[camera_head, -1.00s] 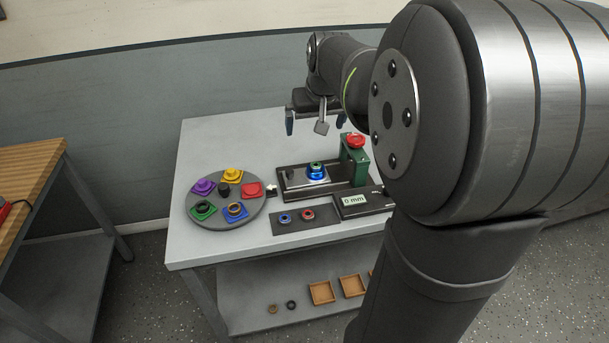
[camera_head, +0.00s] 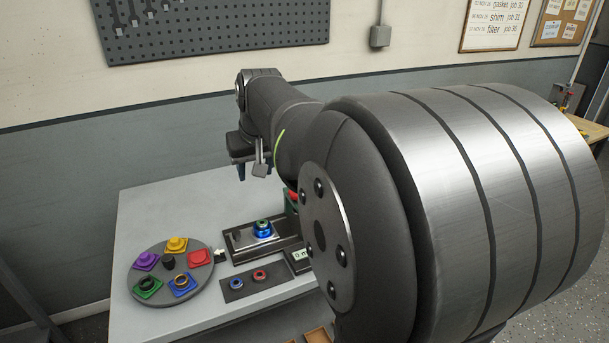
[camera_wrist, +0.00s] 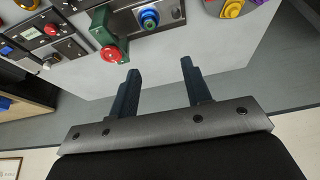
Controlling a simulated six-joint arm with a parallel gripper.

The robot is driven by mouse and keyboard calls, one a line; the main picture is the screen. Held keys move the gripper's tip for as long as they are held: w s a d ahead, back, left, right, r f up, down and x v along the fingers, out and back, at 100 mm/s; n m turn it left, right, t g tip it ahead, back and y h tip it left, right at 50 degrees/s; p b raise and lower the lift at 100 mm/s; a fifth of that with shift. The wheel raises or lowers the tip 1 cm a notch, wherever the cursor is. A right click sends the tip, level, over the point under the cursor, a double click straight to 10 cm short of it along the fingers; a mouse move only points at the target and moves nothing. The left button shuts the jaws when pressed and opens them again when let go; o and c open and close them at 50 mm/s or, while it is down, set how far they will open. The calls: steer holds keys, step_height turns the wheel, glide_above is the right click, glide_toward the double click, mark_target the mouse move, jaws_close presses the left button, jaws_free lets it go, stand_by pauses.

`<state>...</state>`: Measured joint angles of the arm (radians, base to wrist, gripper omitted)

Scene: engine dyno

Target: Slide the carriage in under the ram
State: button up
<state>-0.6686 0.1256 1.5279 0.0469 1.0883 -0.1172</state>
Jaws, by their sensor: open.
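The carriage (camera_head: 240,240) is a small plate on a dark base, bearing a blue part with a green top (camera_head: 263,229). It also shows in the wrist view, with the blue-green part (camera_wrist: 149,19) on it, beside the green ram frame (camera_wrist: 103,25) with its red knob (camera_wrist: 112,54). In the head view my arm hides most of the green frame (camera_head: 291,207). My gripper (camera_wrist: 160,66) is open and empty, its two dark fingers apart. In the head view my gripper (camera_head: 250,172) hangs above the table behind the press, apart from the carriage.
A round grey turntable (camera_head: 214,272) with several coloured pieces stands left of the press. A dark strip (camera_head: 255,288) with a blue and a red ring lies in front. A display box (camera_head: 300,256) is partly hidden by my arm. The table's back left is clear.

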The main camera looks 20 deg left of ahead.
mark_target(236, 232)
steer(key=a+f+m+h, duration=0.1)
steer(key=a+f+m, duration=0.3)
steer(key=a+f, duration=0.65)
steer(key=shift+t, duration=0.5)
steer(key=x, duration=0.5)
steer(key=d+x, duration=0.1)
steer(key=x, duration=1.1)
steer(key=shift+s+d+f, duration=0.25)
steer(key=shift+s+f, duration=0.1)
steer(key=shift+f, duration=0.05)
jaws_close()
